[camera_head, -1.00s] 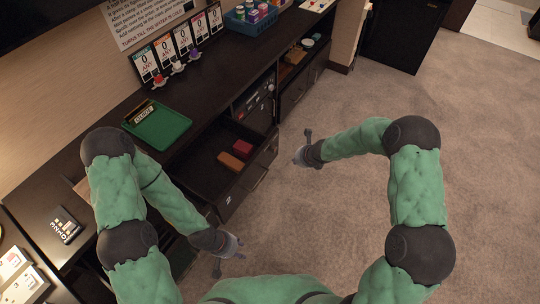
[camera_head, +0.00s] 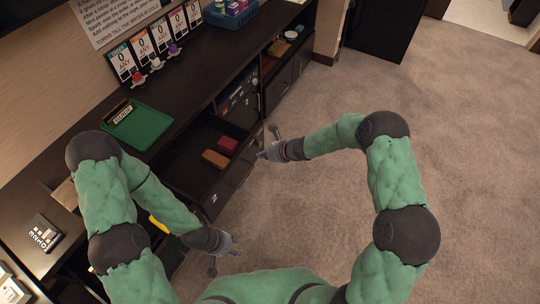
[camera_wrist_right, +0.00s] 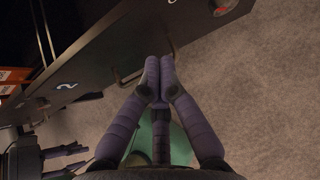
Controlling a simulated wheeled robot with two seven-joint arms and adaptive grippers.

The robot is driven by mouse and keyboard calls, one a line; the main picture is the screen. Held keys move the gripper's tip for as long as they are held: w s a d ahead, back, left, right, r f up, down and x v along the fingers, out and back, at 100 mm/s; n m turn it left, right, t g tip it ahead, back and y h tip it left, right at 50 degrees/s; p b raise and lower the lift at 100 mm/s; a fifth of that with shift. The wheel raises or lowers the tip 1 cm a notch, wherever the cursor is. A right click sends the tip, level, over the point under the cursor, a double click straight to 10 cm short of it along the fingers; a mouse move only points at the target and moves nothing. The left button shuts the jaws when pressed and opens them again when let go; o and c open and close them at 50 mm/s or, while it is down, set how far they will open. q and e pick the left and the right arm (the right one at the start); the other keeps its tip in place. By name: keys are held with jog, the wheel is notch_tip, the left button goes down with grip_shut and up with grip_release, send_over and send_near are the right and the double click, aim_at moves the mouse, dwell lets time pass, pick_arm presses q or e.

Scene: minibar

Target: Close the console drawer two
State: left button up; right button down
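Console drawer two (camera_head: 229,184) stands open from the dark console, with a red box (camera_head: 228,145) and an orange-brown box (camera_head: 215,159) inside. Its front also shows in the right wrist view (camera_wrist_right: 92,68), with a white "2" and a dark bar handle. My right gripper (camera_head: 262,155) is just outside the drawer front; in the right wrist view its fingertips (camera_wrist_right: 159,65) are together beside the handle. I cannot tell whether they touch it. My left gripper (camera_head: 236,248) hangs low, away from the drawer front; its finger opening is unclear.
Other compartments (camera_head: 281,80) lie farther along the console. A yellow item (camera_head: 158,223) shows below, near my left arm. Open carpet (camera_head: 320,200) lies to the right.

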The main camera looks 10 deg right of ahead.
aim_at(245, 152)
jog(key=w+a, duration=0.1)
jog(key=w+a+f, duration=0.1)
jog(key=a, duration=0.1)
pick_arm(q)
jog(key=shift+f+b, duration=0.3)
jog(key=shift+f, duration=0.15)
pick_arm(e)
jog(key=shift+w+a, duration=0.45)
jog(key=shift+a, duration=0.1)
jog(key=shift+a, duration=0.1)
